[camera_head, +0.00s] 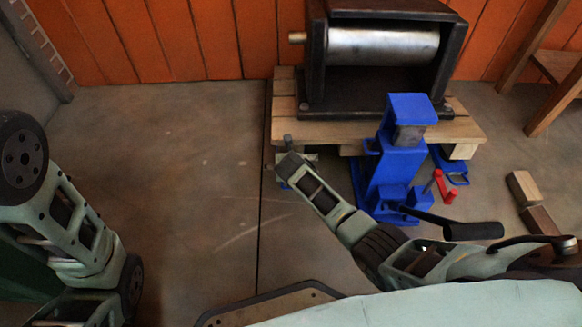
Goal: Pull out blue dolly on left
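The wooden platform (345,131) carries a dark-framed roller press. Beneath its left front corner, only a small bit of blue (284,185) shows, beside the fingers of my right gripper. This may be part of the left dolly, mostly hidden by the gripper and platform. My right gripper (286,160) reaches from the right to this corner; I cannot tell whether it is open or shut, or touching the dolly. Another blue dolly (458,179) shows under the platform's right side. My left arm is folded at the left edge; its gripper is out of view.
A tall blue jack-like press (394,170) with a black-gripped lever (472,231) stands before the platform, close to my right arm. Red pieces (439,183) and wooden blocks (522,188) lie to the right. Floor left of the platform is clear.

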